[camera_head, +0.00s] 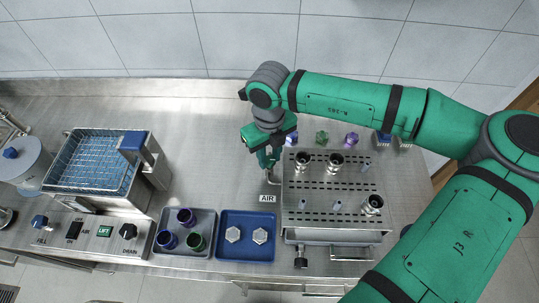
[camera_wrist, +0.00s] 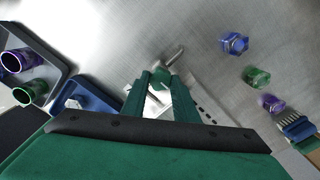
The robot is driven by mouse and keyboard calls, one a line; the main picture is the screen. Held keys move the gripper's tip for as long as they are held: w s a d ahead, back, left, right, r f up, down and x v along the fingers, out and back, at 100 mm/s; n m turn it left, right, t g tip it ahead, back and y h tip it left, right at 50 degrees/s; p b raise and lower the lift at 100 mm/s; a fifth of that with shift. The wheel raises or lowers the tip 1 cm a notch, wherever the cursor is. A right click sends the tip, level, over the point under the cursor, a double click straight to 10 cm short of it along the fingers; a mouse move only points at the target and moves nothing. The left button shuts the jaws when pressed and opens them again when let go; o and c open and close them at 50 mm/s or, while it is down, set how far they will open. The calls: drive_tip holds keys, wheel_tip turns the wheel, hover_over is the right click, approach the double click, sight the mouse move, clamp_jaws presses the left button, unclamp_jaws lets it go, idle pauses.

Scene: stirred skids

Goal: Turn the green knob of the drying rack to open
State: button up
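The drying rack (camera_head: 330,215) is a perforated steel stand at the right of the counter, with metal fittings on top. My gripper (camera_head: 268,160) points down at the rack's left back edge, behind the AIR label (camera_head: 267,198). In the wrist view my gripper (camera_wrist: 160,85) has its two green fingers on either side of a small green knob (camera_wrist: 160,83). A metal stem (camera_wrist: 175,53) stands out beyond it. Whether the fingers press on the knob cannot be told. In the head view the knob is hidden by my gripper.
A blue tray (camera_head: 224,253) with two hexagonal pieces and a grey tray (camera_head: 159,245) with several coloured rings lie left of the rack. Purple, green and blue caps (camera_head: 321,138) stand behind it. A basket bath (camera_head: 95,160) stands at left. The counter's middle is clear.

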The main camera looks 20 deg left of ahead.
drive_tip(key=shift+c, duration=1.2)
drive_tip(key=n, duration=0.4)
drive_tip(key=shift+n, duration=0.4)
drive_tip(key=n, duration=1.1)
drive_tip(key=shift+w+n, duration=0.1)
drive_tip(key=shift+n, duration=0.3)
drive_tip(key=n, duration=0.5)
drive_tip(key=shift+n, duration=0.4)
